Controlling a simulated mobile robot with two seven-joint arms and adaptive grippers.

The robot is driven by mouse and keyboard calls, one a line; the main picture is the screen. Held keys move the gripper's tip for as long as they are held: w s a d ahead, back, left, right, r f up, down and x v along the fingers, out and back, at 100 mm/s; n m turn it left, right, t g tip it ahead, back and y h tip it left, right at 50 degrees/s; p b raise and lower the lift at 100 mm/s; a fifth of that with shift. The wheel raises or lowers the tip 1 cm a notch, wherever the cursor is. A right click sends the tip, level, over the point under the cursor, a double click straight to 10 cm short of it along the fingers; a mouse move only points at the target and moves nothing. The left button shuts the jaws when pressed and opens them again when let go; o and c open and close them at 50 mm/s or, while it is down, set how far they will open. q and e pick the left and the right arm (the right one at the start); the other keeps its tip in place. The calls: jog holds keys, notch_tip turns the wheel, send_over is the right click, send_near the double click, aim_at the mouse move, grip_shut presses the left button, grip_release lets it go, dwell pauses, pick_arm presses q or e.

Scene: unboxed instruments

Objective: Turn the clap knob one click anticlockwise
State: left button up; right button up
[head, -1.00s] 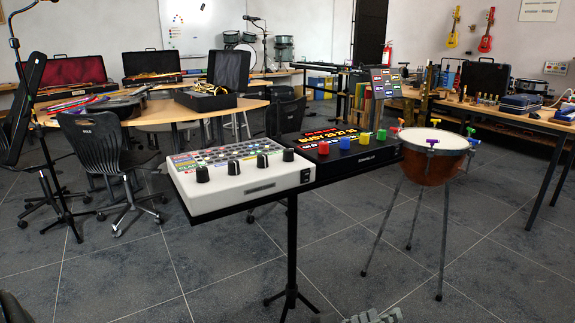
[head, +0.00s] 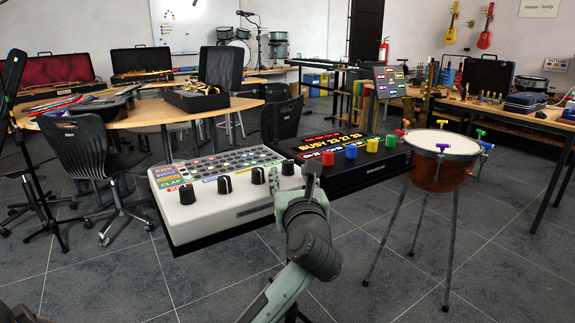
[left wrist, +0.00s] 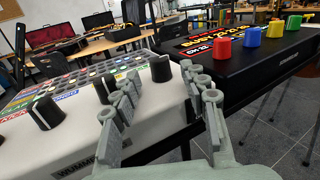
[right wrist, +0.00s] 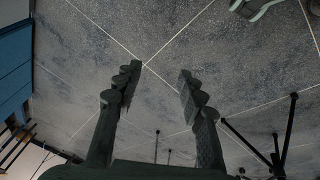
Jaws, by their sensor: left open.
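A white drum machine (head: 215,215) carries a front row of several black knobs with white pointer lines. A green CLAP label (head: 172,184) shows on its left-hand panel; I cannot tell for sure which knob is the clap knob. The leftmost knob (head: 187,194) is far from my grippers. My left gripper (head: 310,178) is open at the machine's right front corner. In the left wrist view the rightmost knob (left wrist: 160,68) shows in the gap between the fingertips, beyond them; no contact is visible. My right gripper (right wrist: 157,77) is open and empty above the floor.
A black box with coloured knobs (head: 360,170) stands close on the right of the drum machine. A copper drum on legs (head: 438,170) is further right. A chair (head: 85,155) and a round table (head: 140,113) stand behind left. The floor in front is open.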

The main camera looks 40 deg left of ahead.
aim_at(289, 169)
pick_arm(q)
jog(key=x, duration=0.5)
grip_shut()
